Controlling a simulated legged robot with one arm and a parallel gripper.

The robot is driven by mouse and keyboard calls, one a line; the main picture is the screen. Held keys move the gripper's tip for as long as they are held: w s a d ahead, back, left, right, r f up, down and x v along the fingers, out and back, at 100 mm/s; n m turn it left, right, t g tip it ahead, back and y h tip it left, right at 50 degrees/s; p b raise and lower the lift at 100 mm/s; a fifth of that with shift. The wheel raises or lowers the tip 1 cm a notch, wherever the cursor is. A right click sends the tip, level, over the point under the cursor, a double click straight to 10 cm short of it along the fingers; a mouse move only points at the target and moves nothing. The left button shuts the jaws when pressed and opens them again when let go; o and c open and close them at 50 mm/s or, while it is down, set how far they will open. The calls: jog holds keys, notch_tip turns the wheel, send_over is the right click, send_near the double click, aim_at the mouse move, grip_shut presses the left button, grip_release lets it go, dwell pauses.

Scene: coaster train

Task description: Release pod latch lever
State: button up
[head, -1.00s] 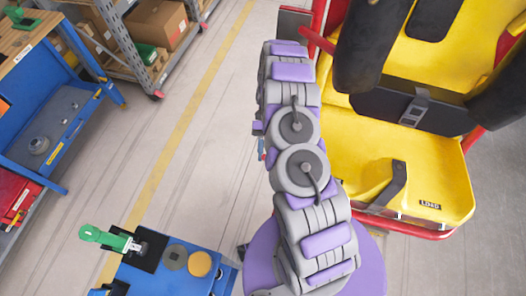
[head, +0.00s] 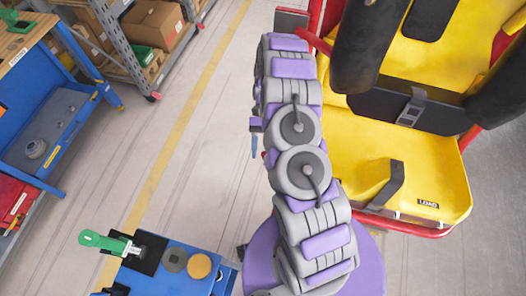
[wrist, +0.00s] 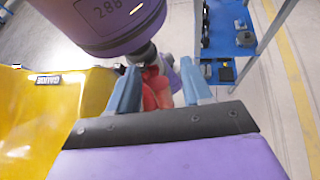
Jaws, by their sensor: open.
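The yellow pod seat (head: 420,190) with its red frame stands at the right in the head view. Its yellow side also shows at the left of the wrist view (wrist: 50,120). My gripper (wrist: 158,88) is open, with its two blue fingers apart. A rounded red part (wrist: 155,92) shows between and beyond the fingers; it may be the latch lever, but I cannot tell whether a finger touches it. In the head view my arm hides most of the gripper; one blue finger (head: 254,146) shows at the arm's left edge.
A blue workbench (head: 55,110) and a shelf with cardboard boxes (head: 152,25) are at the far left. The floor with the yellow line (head: 185,125) is clear.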

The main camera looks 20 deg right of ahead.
jog(key=s+r+p, duration=0.1)
jog(key=s+r, duration=0.1)
jog(key=s, duration=1.4)
jog(key=shift+a, duration=0.35)
